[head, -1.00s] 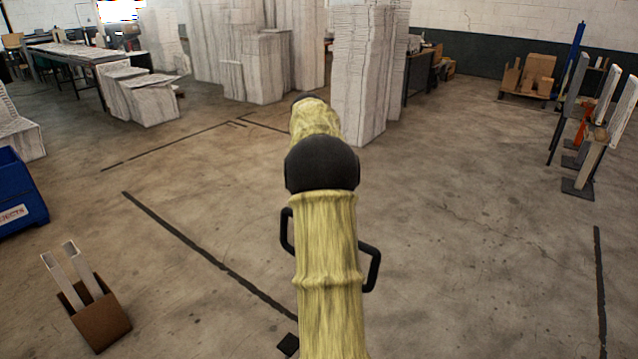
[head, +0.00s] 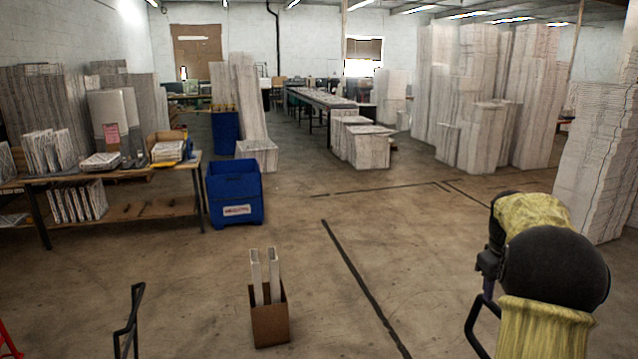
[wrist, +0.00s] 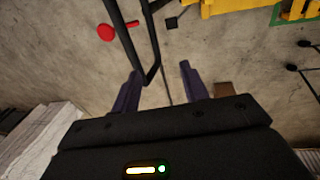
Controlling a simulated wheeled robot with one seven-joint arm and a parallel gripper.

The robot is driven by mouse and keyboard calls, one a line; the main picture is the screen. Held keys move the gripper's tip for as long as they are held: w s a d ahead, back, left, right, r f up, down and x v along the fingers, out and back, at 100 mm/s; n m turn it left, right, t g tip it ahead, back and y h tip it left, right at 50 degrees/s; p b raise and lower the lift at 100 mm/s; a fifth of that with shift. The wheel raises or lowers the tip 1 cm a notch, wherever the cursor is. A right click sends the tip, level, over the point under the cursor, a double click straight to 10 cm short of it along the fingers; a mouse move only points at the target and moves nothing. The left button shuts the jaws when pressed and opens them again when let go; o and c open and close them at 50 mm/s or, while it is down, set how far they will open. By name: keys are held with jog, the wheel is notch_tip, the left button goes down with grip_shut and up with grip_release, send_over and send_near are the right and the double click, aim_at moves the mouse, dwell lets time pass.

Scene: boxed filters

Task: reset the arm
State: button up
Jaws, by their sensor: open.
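My gripper (wrist: 160,88) shows in the wrist view with its two dark fingers spread apart and nothing between them. Floor shows past the fingertips. In the head view, my arm with its yellow cover and black joint is at the lower right. The gripper's fingers cannot be made out there. A small brown box (head: 270,322) stands open on the floor in the head view, with two white filters (head: 265,277) standing upright in it, apart from my arm.
A blue bin (head: 234,192) stands beside a wooden workbench (head: 150,208) at the left. Tall stacks of filters (head: 480,95) stand at the back right. The floor in the middle (head: 400,240) is clear, with dark line markings. A black bar frame (head: 128,325) is at the lower left.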

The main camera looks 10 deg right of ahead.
jog(key=s+a+f+t+y, duration=0.1)
jog(key=s+a+f, duration=0.15)
jog(key=a, duration=0.75)
jog(key=s+a+f, duration=0.2)
jog(key=a+f, duration=0.2)
jog(key=a, duration=0.6)
jog(key=s+a+f+b, duration=0.1)
jog(key=s+a+f, duration=0.2)
jog(key=s+a, duration=0.3)
jog(key=s+a+f+m+y, duration=0.1)
jog(key=s+a+f, duration=0.2)
jog(key=s+a, duration=0.3)
jog(key=shift+s+m+t+b, duration=0.3)
jog(key=shift+s+b, duration=0.05)
jog(key=shift+s, duration=0.5)
jog(key=shift+c, duration=0.8)
jog(key=shift+a, duration=0.1)
